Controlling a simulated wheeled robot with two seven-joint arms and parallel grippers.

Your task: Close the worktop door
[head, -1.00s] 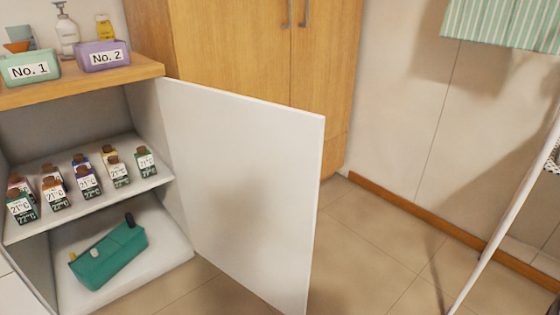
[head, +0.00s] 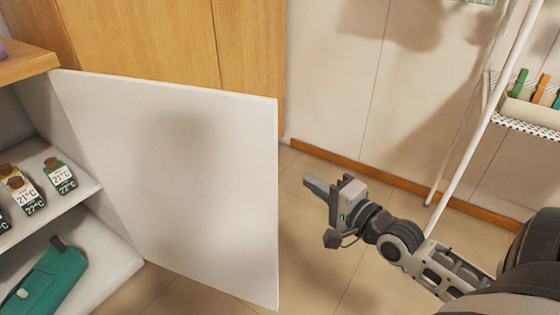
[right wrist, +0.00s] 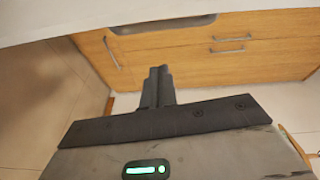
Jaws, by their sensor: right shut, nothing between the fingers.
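The white worktop door (head: 180,185) stands wide open in the head view, hinged at its left edge on the cabinet under the wooden worktop (head: 22,62). My right gripper (head: 308,184) is shut and empty, in the air to the right of the door's free edge, with a gap between them in the picture. In the right wrist view the shut fingers (right wrist: 157,88) show from behind, and a white panel edge (right wrist: 120,18) crosses the top; I cannot tell for sure that it is the door. My left gripper is not in view.
Inside the open cabinet, small labelled bottles (head: 60,176) stand on the shelf and a teal pouch (head: 45,280) lies below. A wooden wardrobe (head: 250,60) stands behind the door. A white rack (head: 475,140) with a basket is at the right. Tiled floor between is clear.

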